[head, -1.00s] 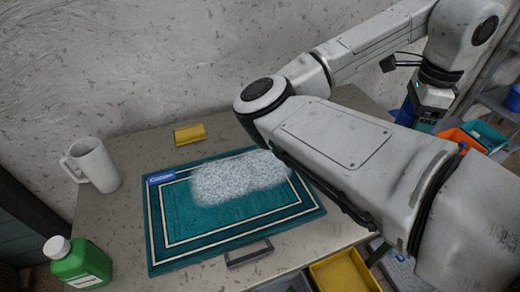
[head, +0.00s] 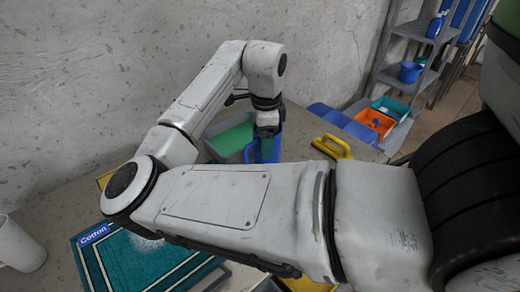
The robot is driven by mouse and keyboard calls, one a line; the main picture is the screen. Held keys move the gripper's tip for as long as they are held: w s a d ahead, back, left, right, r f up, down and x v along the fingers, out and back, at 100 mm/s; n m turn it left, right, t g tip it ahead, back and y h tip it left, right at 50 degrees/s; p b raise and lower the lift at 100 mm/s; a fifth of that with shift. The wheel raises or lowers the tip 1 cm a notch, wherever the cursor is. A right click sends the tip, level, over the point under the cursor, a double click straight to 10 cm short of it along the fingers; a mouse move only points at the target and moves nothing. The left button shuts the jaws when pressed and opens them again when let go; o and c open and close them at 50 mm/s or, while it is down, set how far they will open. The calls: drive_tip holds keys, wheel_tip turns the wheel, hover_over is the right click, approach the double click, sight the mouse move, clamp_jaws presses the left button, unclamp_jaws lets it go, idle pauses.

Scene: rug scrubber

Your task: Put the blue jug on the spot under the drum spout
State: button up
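A blue object, likely the blue jug (head: 267,151), shows in the head view right below the dark wrist end of my arm. Its lower part is hidden behind my forearm. My gripper (head: 268,132) is at the top of this blue object. Its fingers cannot be made out, so I cannot tell whether they are closed on it. I cannot make out a drum spout or the spot under it.
A grey tray with green inside (head: 229,141) stands just left of the blue object. A yellow-handled item (head: 333,147) and blue bins (head: 345,122) lie to the right. Grey shelves (head: 405,50) stand behind. A white mug (head: 20,245) and teal rug (head: 125,262) are at left.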

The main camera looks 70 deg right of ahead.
drive_tip(key=shift+w+a+f+p, duration=0.1)
drive_tip(key=shift+w+f+p, duration=0.2)
drive_tip(key=shift+f, duration=0.85)
drive_tip(key=shift+w+f+p, duration=0.15)
drive_tip(key=shift+w+f, duration=0.2)
drive_tip(key=shift+f, duration=0.95)
drive_tip(key=o, duration=1.3)
